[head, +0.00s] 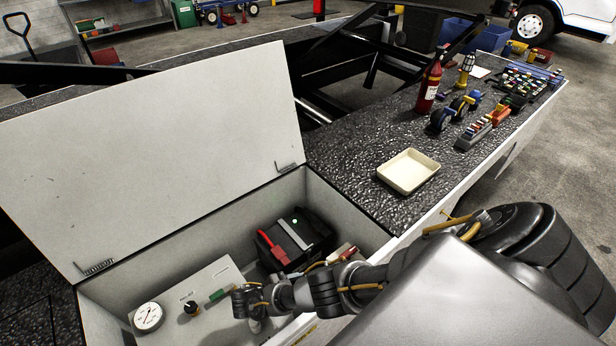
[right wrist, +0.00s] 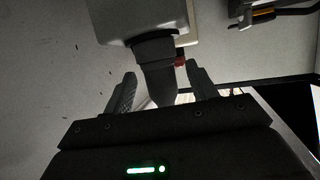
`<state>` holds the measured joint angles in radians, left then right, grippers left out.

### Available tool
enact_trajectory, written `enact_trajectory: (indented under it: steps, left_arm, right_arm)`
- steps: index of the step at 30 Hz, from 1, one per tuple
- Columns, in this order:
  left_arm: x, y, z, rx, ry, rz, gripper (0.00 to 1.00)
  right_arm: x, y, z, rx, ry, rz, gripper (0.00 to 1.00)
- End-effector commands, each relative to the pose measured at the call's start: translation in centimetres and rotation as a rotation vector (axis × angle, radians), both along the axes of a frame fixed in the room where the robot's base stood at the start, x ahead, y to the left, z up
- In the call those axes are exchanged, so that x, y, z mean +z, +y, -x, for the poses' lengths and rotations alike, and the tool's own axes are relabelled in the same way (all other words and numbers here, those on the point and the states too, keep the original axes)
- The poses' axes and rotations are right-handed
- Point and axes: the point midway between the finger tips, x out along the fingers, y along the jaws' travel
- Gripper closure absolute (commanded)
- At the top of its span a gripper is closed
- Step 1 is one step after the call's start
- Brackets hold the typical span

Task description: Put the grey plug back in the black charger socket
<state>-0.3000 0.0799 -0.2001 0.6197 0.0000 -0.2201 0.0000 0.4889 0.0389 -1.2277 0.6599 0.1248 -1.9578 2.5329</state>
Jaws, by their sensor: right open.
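A black box with a small green light (head: 318,232), which looks like the charger, sits in the open bin; its socket cannot be made out. A red part lies across its left side. My right arm reaches into the bin, and its gripper (head: 252,307) is low near the front wall, left of the black box. In the right wrist view the right gripper (right wrist: 160,95) is open, its fingers on either side of a dark grey tapered piece (right wrist: 155,78), possibly the plug. Whether they touch it is unclear. My left gripper is out of view.
The bin's white lid (head: 160,150) stands open at the back left. A panel with a gauge (head: 148,317), black knob (head: 191,308) and green piece (head: 217,295) is left of my gripper. A cream tray (head: 408,171) and a red bottle (head: 430,85) stand on the deck.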

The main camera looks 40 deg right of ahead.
Motion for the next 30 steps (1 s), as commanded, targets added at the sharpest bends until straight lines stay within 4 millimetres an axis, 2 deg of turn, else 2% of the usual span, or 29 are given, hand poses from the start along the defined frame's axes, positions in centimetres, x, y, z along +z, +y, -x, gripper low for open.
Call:
enact_trajectory:
  steps: [3, 10, 21, 23, 30]
  left_arm:
    - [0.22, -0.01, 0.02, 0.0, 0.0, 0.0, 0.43]
    - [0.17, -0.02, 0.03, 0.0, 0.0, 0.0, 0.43]
    - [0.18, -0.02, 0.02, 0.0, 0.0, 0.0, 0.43]
    - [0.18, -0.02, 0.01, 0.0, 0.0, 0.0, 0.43]
    - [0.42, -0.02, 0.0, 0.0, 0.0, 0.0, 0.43]
  right_arm:
    - [-0.49, -1.26, 0.31, 0.0, -0.001, -0.001, 0.43]
    - [-0.66, -1.45, 0.33, 0.0, 0.0, -0.001, 0.43]
    - [-0.66, -1.43, 0.34, 0.0, 0.0, -0.001, 0.9]
    - [-0.65, -1.42, 0.34, 0.0, 0.0, -0.001, 0.94]
    - [-0.41, -1.42, 0.35, 0.0, 0.0, -0.001, 0.94]
